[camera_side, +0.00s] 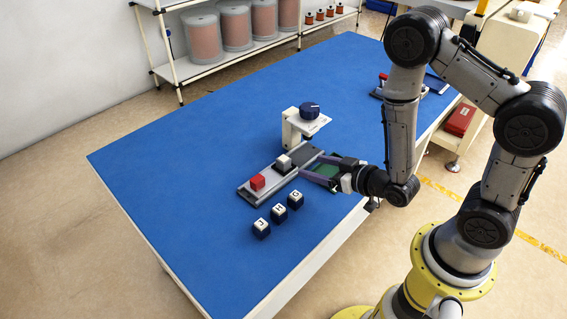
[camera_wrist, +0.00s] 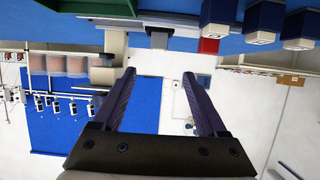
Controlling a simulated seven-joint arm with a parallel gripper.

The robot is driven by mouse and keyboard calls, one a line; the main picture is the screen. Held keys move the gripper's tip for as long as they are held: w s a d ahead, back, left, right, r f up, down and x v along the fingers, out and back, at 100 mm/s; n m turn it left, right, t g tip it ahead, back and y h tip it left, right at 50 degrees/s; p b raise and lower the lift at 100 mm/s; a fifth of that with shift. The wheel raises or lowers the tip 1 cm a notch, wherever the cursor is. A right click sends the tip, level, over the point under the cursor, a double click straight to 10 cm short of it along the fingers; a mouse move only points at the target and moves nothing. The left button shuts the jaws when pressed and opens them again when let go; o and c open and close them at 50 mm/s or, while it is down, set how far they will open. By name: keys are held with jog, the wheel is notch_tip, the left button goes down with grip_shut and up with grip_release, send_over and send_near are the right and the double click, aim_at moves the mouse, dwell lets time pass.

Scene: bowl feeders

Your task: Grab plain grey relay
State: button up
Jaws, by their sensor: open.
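In the side view, a small plain grey relay with a pale top (camera_side: 284,162) sits upright on the grey rail (camera_side: 246,194), behind a red block (camera_side: 257,183). A grey block, apparently the same relay (camera_wrist: 160,39), shows at the top of the wrist view, beyond the gap between the fingers. The red block (camera_wrist: 208,46) is to its right there. My gripper (camera_side: 312,165) is open and empty, low over the table to the right of the relay and apart from it. Its two dark fingers (camera_wrist: 159,73) are spread wide in the wrist view.
Lettered dark cubes J (camera_side: 261,228), H (camera_side: 278,213) and G (camera_side: 295,199) stand in front of the rail. A white device with a blue knob (camera_side: 309,110) stands behind it. A green board (camera_side: 326,171) lies under my gripper. The table's left side (camera_side: 150,160) is clear.

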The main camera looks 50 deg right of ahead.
aim_at(287, 161)
jog(key=x, duration=1.3)
jog(key=shift+w+d+f, duration=0.15)
jog(key=shift+w+f, duration=0.05)
jog(key=shift+f, duration=0.3)
grip_shut()
